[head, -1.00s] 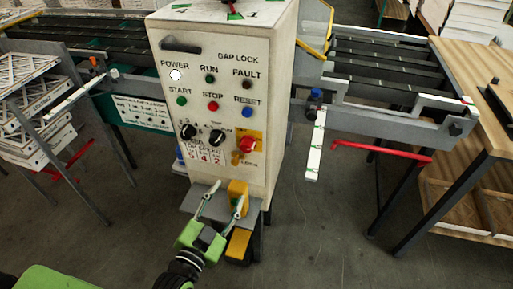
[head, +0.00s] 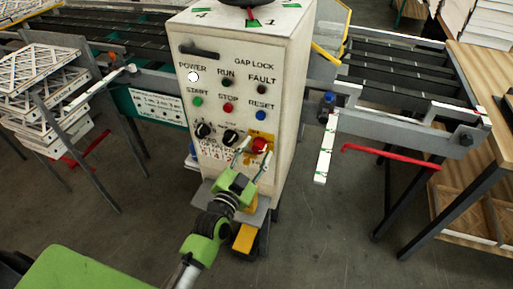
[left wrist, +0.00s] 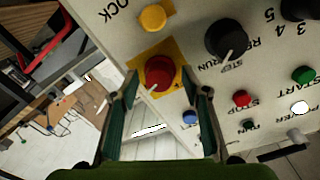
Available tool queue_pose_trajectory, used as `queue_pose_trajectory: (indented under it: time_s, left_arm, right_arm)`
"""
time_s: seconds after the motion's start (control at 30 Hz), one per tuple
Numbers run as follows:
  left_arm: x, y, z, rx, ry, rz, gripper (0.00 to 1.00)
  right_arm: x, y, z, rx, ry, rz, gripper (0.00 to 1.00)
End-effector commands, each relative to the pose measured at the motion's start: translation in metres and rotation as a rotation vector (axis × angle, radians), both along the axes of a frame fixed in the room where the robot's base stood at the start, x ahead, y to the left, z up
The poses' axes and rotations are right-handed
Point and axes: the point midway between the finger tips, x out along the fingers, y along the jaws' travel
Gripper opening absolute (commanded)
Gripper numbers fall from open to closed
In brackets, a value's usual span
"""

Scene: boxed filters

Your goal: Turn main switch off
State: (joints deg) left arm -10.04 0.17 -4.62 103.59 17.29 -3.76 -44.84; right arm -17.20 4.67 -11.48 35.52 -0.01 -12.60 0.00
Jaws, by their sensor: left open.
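The main switch is a red rotary knob (head: 260,145) on a yellow plate, low on the right of the control cabinet's front (head: 240,58). In the left wrist view the red knob (left wrist: 159,72) shows large, with a pale pointer mark on it. My left gripper (head: 256,150) is open and stands in front of the knob. In the left wrist view its fingers (left wrist: 163,82) lie on either side of the knob; I cannot tell whether they touch it. The fingers partly hide the yellow plate. My right gripper is not in view.
Near the knob are two black selector knobs (head: 231,137) and a yellow piece (left wrist: 152,17). Red stop (head: 228,108) and blue reset (head: 261,116) buttons sit above. A grey shelf (head: 208,197) juts out below. A white-topped bar (head: 325,150) stands right of the cabinet.

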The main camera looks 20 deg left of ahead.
Motion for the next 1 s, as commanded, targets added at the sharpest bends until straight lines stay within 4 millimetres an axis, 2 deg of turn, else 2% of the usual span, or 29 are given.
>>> queue_pose_trajectory:
  time_s: [0.13, 0.37, 0.4, 0.5, 0.53, 1.0]
  left_arm:
    - [0.0071, -0.001, 0.0004, 0.0, 0.0, 0.0, 0.43]
    - [0.0076, -0.001, 0.0, 0.0, 0.0, 0.0, 0.43]
    - [0.0075, -0.0009, -0.0001, 0.0, 0.0, 0.0, 0.37]
    - [0.0074, -0.001, -0.0001, 0.0, 0.0, 0.0, 0.11]
    - [0.0074, -0.0012, -0.0002, 0.0, 0.0, 0.0, 0.07]
    - [0.007, -0.0024, -0.0017, -0.083, 0.006, -0.003, 0.08]
  right_arm:
    - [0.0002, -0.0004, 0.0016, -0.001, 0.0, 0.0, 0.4]
    - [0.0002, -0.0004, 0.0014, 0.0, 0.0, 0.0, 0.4]
    - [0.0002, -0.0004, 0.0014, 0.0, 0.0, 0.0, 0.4]
    - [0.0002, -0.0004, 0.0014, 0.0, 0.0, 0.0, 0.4]
    - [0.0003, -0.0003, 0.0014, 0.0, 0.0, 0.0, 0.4]
    - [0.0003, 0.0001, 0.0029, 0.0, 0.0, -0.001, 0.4]
